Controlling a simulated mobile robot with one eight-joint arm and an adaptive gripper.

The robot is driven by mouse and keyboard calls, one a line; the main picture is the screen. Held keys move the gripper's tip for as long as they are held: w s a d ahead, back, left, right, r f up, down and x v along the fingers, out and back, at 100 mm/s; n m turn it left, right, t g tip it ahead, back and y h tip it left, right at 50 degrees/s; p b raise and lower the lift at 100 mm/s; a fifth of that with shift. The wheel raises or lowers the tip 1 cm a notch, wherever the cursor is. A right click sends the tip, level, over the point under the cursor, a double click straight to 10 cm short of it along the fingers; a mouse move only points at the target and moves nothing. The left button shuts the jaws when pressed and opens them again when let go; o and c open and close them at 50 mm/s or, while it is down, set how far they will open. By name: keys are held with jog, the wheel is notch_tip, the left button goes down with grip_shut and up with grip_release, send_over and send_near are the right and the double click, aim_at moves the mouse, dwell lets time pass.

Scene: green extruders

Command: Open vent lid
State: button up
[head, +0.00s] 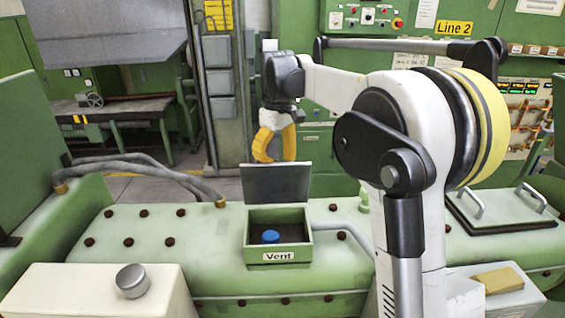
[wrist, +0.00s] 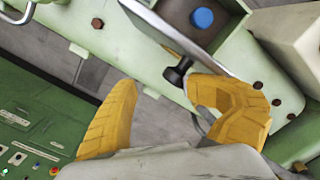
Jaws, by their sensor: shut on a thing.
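The vent box (head: 303,236), labelled "Vent", is on the pale green machine housing. Its grey lid (head: 276,184) stands upright at the box's back edge, so the box is open and a blue round knob (head: 270,236) shows inside. In the wrist view the lid (wrist: 152,27) is seen near edge-on, with a black knob (wrist: 178,72) on its outer face. My yellow-fingered gripper (head: 276,158) is just above and behind the lid. In the wrist view my gripper (wrist: 160,88) has its right fingertip against the black knob, while the left finger looks apart from it.
Hoses (head: 150,168) run along the housing at left. A silver dial (head: 132,280) on a cream block is at front left. A hatch with two handles (head: 502,205) is at right. Open floor lies behind the housing.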

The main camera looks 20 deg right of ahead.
jog(key=shift+w+f, duration=0.3)
jog(key=shift+w, duration=0.05)
jog(key=w+d+r+p, duration=0.1)
jog(key=w+d+p, duration=0.2)
jog(key=w+p, duration=0.4)
jog(key=shift+w+d+r, duration=0.2)
jog(key=shift+w+r, duration=0.2)
jog(key=shift+w, duration=2.35)
jog(key=shift+r, duration=0.15)
notch_tip(320, 180, up, 7)
jog(key=shift+r, duration=0.15)
